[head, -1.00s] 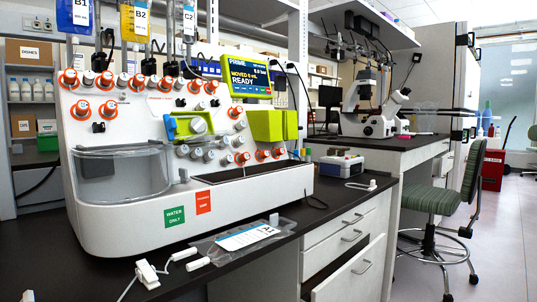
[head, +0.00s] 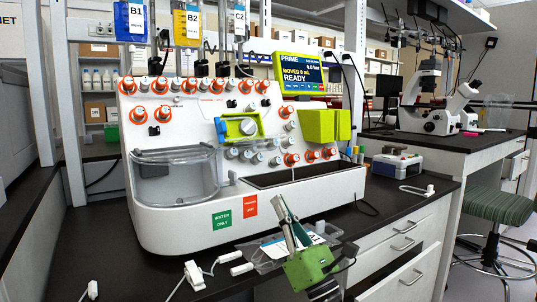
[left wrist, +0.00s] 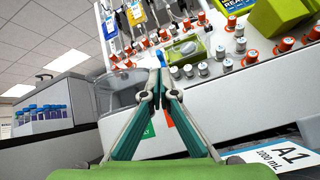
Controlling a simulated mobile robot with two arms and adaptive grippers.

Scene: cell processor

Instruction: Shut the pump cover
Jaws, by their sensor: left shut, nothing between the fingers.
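The pump (head: 247,127) is on the front panel of the white cell processor (head: 180,228). It has a yellow-green frame, a pale round knob and a blue tab at its left end. I cannot tell clearly how its cover stands. My left gripper (head: 279,203) is shut and empty, pointing up in front of the machine, below the pump and apart from it. In the left wrist view the shut fingertips (left wrist: 161,66) overlap the blue tab in the line of sight; the pump (left wrist: 186,50) shows just to the right. My right gripper is not in view.
A yellow-green block (head: 325,125) sticks out right of the pump. Orange-ringed knobs and grey knobs surround the pump. A clear curved tank (head: 175,178) bulges out at lower left. A labelled bag (head: 268,252) lies on the black bench, partly behind my left arm.

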